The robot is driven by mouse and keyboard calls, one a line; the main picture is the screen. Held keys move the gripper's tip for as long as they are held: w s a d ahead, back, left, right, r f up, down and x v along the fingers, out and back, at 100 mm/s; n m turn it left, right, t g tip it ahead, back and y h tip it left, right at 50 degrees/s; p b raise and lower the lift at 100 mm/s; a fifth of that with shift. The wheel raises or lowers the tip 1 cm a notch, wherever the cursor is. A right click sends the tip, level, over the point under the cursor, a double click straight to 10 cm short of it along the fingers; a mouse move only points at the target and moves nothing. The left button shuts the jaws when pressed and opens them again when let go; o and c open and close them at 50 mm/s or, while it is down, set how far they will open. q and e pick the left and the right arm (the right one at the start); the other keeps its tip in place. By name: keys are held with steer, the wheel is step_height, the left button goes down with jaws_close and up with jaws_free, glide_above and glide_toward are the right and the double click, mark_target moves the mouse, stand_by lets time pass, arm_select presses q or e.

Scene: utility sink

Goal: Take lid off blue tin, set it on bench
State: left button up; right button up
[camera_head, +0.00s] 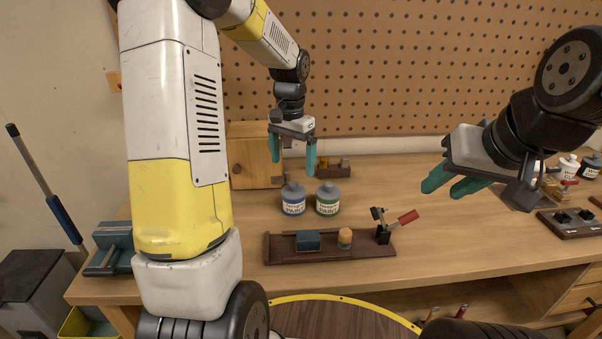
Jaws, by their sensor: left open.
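The blue tin (293,208), a small jar with a blue-banded paint label, stands upright on the wooden bench (440,240). Its grey lid (292,191) with a knob sits on top. My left gripper (293,168) is open and empty, fingers pointing down, above the blue tin; its fingertips appear a little above the lid knob. My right gripper (440,190) is raised over the bench to the right, empty, with its teal fingers apart and pointing down-left.
A similar green-labelled tin (327,208) stands close at the right of the blue tin. In front lies a wooden rack (285,255) with a blue block and a red-handled clamp. A wooden box (250,160) stands behind. Bench to the right of the tins is clear.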

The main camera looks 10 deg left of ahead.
mark_target(293, 183)
arm_select(q)
steer(key=shift+w+a+f, duration=0.15)
steer(key=shift+w+f, duration=0.5)
steer(key=shift+f, duration=0.2)
steer(key=f, duration=0.7)
steer(key=shift+w+f, duration=0.1)
steer(key=shift+w, duration=0.1)
steer(key=c, duration=1.4)
steer(key=shift+c, duration=0.2)
